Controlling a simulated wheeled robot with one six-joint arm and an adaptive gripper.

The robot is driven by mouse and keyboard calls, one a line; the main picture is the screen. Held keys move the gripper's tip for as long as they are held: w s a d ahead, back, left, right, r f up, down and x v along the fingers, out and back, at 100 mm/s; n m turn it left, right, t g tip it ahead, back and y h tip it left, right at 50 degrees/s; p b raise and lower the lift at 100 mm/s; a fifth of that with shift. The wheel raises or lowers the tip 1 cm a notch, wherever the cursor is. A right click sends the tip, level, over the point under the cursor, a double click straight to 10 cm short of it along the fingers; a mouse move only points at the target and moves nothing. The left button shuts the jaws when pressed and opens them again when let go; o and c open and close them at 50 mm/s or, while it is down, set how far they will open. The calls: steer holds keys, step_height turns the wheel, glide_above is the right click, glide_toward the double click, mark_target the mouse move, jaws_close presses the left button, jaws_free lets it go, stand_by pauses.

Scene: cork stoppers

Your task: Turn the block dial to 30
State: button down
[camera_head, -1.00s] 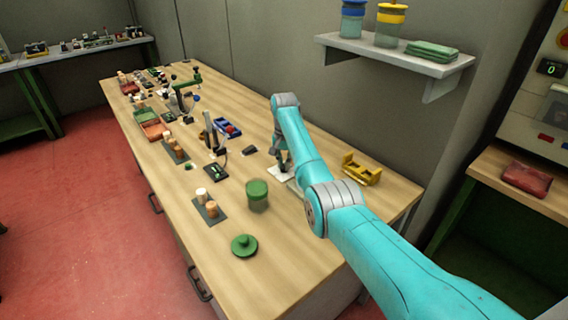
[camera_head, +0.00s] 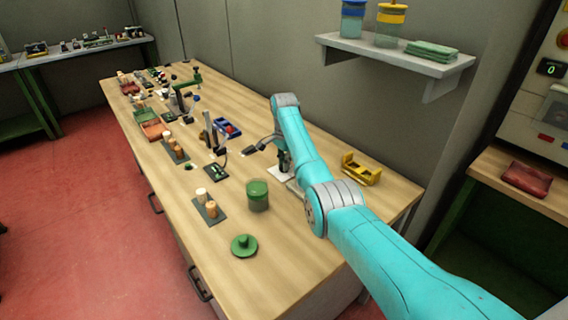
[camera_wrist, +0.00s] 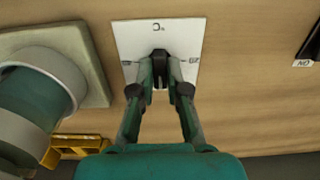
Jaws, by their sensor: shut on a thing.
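The dial is a black knob (camera_wrist: 160,54) on a white square plate (camera_wrist: 132,38) in the wrist view. Dark marks stand on the plate at the far edge and at both sides. They appear turned, and I cannot read the numbers or pointer for certain. My gripper (camera_wrist: 160,72) is over the plate, with its two fingers closed around the knob, one on each side. The fingers hide part of the knob and plate. In the head view the plate (camera_head: 279,174) lies on the table under my arm, which mostly covers it.
A yellow holder (camera_head: 361,170) stands right of the plate. A blue tray (camera_head: 228,128) is farther back. The table's front right is clear.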

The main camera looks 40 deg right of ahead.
stand_by(0.3)
steer(key=c, duration=1.2)
jaws_free()
steer(key=shift+o, duration=0.2)
step_height(320, 180, up, 12)
